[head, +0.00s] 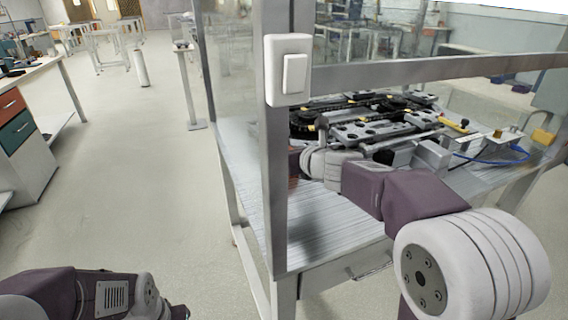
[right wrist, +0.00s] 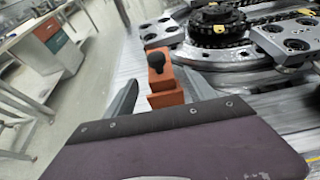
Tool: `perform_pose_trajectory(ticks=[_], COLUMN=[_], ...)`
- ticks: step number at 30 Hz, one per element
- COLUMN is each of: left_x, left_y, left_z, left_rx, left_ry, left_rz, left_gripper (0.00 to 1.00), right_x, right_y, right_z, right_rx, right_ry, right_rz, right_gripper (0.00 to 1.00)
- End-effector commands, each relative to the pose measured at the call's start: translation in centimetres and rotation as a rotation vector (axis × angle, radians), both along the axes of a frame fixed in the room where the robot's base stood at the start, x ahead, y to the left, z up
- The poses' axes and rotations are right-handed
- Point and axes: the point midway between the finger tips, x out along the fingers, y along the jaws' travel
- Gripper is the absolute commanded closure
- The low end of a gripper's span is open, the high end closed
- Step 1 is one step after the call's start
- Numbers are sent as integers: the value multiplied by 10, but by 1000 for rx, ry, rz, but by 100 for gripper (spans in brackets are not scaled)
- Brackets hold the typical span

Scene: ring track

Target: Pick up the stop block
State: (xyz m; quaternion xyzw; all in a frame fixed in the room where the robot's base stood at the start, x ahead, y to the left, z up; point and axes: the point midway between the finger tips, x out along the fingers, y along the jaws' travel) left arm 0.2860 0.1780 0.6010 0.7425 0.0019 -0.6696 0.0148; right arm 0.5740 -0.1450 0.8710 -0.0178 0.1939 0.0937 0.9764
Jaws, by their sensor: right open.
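The likely stop block (right wrist: 158,78) is an orange-red block with a black knob, seen in the right wrist view beside the ring track. A second orange-red part (right wrist: 166,99) shows just below it, nearer my palm. My right gripper (right wrist: 162,86) is open, with one finger on each side of the block. Whether either finger touches it I cannot tell. In the head view my right arm reaches into the framed enclosure, and its gripper is mostly hidden behind the post. My left arm shows at the lower left, but its gripper is out of view.
The ring track (head: 375,120) with black and grey plates lies on the slatted table (head: 335,235). A metal post (head: 275,190) with a white switch (head: 288,70) stands in front of the arm, with a crossbar (head: 430,70) above. The floor to the left is open.

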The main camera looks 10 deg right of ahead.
Motion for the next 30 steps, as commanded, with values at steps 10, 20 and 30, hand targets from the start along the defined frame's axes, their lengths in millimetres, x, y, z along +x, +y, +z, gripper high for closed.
perform_pose_trajectory(ticks=[10, 20, 30], left_x=[0, 0, 0], left_y=[0, 0, 0], left_z=[-6, -6, -6], left_rx=[0, 0, 0], left_ry=[0, 0, 0], left_rz=[0, 0, 0], left_gripper=[64, 64, 64], right_x=[46, 46, 46], right_y=[8, 8, 8], right_z=[-18, -18, -16], right_rx=[-2, -2, -1], right_ry=[1, 1, -3], right_rz=[2, 2, 2], right_gripper=[36, 73, 100])
